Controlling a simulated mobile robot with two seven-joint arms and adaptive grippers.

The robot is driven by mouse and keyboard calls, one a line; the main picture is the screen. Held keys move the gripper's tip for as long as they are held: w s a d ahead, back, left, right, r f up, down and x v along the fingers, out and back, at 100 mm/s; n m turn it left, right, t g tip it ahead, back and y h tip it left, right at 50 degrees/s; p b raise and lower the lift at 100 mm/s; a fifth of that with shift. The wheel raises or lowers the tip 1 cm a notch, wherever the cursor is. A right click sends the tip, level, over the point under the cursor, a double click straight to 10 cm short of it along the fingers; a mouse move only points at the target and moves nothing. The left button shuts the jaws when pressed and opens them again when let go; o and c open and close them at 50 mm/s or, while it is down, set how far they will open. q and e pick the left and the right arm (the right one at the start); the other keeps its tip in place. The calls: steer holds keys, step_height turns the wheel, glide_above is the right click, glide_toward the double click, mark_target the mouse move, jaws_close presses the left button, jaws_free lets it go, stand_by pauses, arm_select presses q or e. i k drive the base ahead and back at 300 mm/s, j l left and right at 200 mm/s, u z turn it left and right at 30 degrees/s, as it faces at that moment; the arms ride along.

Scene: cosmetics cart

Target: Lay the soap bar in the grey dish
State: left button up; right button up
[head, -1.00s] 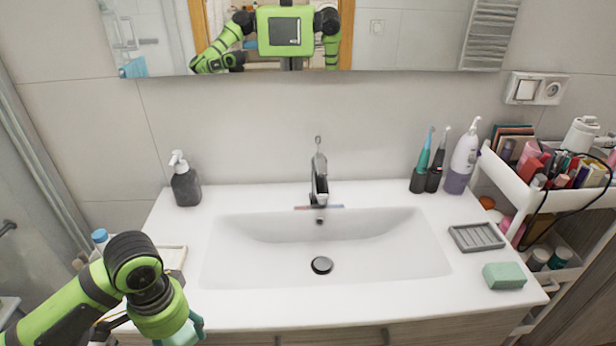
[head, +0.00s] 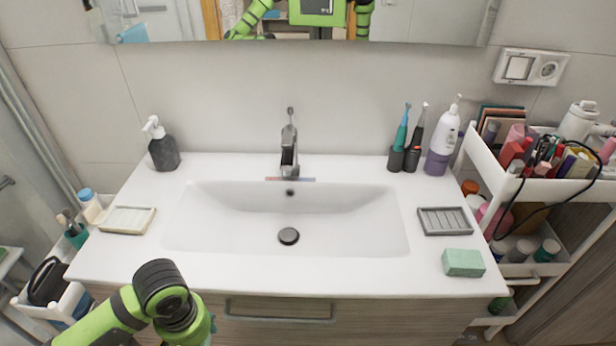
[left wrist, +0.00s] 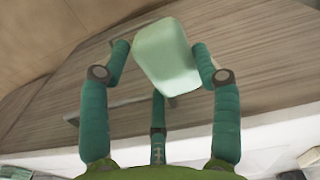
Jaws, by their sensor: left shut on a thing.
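My left gripper (left wrist: 162,52) is shut on a pale green soap bar (left wrist: 170,68), held between its teal fingertips in the left wrist view. In the head view the left gripper (head: 207,336) is at the bottom edge, in front of the counter's front left part, and the bar is hidden there. The grey dish (head: 445,222), ribbed and empty, lies on the counter right of the basin. A similar green block (head: 463,263) lies on the counter just in front of that dish. My right gripper is not in view.
A cream dish (head: 127,219) lies left of the basin (head: 350,235). A soap dispenser (head: 163,147), the faucet (head: 289,150) and a purple-white bottle (head: 442,138) stand along the back. A loaded cart (head: 478,160) stands at the right. The counter's front strip is clear.

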mark_target(445, 221)
steer(key=l+z, duration=0.15)
steer(key=l, duration=1.95)
